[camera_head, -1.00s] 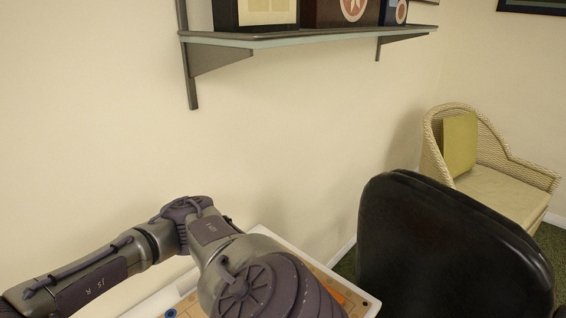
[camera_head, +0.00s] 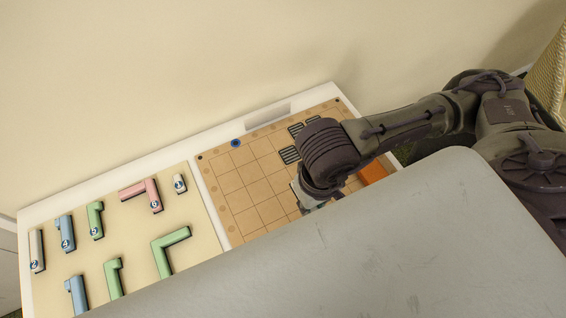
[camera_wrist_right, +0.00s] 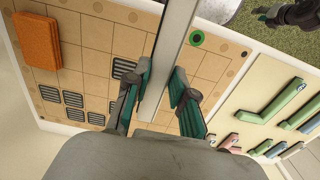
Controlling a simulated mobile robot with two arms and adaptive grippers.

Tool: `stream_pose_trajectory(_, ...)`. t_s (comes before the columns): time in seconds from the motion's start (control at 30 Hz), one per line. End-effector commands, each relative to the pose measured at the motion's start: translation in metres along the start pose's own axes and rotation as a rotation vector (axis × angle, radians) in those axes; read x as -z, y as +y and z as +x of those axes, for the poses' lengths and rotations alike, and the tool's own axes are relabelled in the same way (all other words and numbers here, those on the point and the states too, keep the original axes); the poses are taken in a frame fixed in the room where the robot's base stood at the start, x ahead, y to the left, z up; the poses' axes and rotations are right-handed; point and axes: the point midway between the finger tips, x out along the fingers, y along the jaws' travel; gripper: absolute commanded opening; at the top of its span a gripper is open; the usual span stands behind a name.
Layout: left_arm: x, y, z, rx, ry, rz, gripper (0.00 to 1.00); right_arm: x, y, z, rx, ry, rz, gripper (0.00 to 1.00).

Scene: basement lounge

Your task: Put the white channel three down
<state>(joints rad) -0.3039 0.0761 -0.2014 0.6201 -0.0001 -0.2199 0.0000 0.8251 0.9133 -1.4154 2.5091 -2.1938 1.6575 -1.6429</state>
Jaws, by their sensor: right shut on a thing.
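In the right wrist view, my right gripper (camera_wrist_right: 158,95) is shut on a long white channel (camera_wrist_right: 172,45) that runs between its teal-padded fingers. Behind the channel is the tan gridded board (camera_wrist_right: 92,60). In the head view, my right gripper (camera_head: 306,203) is over the right part of the same board (camera_head: 232,190); the channel's ends are hidden there. I cannot tell whether the channel touches the board. A dark part with a teal tip at the top right of the wrist view looks like my left gripper (camera_wrist_right: 272,15); its jaws are unclear.
A cream panel (camera_head: 140,235) on the left holds several numbered coloured channels. An orange block (camera_wrist_right: 37,40) and several dark slotted tiles (camera_wrist_right: 73,98) occupy the board. Its left squares look bare. A blue round piece (camera_head: 236,143) sits at its back edge. A wall stands behind.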

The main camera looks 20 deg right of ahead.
Motion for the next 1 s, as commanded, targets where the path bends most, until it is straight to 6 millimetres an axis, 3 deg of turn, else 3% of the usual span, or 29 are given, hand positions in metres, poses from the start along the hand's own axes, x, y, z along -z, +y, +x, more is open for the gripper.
stream_pose_trajectory(0.03,-0.004,-0.001,0.023,0.001,-0.004,0.0,0.4,0.005,-0.004,0.015,0.002,0.006,-0.001,0.0)
stream_pose_trajectory(0.1,-0.007,-0.001,0.038,0.002,-0.007,0.001,0.4,0.01,-0.007,0.019,0.003,0.007,-0.002,0.0)
stream_pose_trajectory(0.4,-0.009,-0.003,0.086,0.005,-0.004,0.001,0.4,0.033,-0.024,0.034,0.0,0.005,-0.004,0.0)
stream_pose_trajectory(0.47,-0.007,-0.003,0.07,0.005,-0.003,0.001,0.4,0.042,-0.03,0.03,-0.002,-0.003,-0.001,0.0)
stream_pose_trajectory(0.73,-0.001,-0.004,0.061,0.005,0.006,0.0,0.4,0.078,-0.057,0.058,-0.001,-0.003,0.0,0.0)
stream_pose_trajectory(1.0,-0.001,-0.004,0.056,0.006,0.006,0.0,0.4,0.087,-0.062,0.08,-0.004,-0.005,-0.001,0.0)
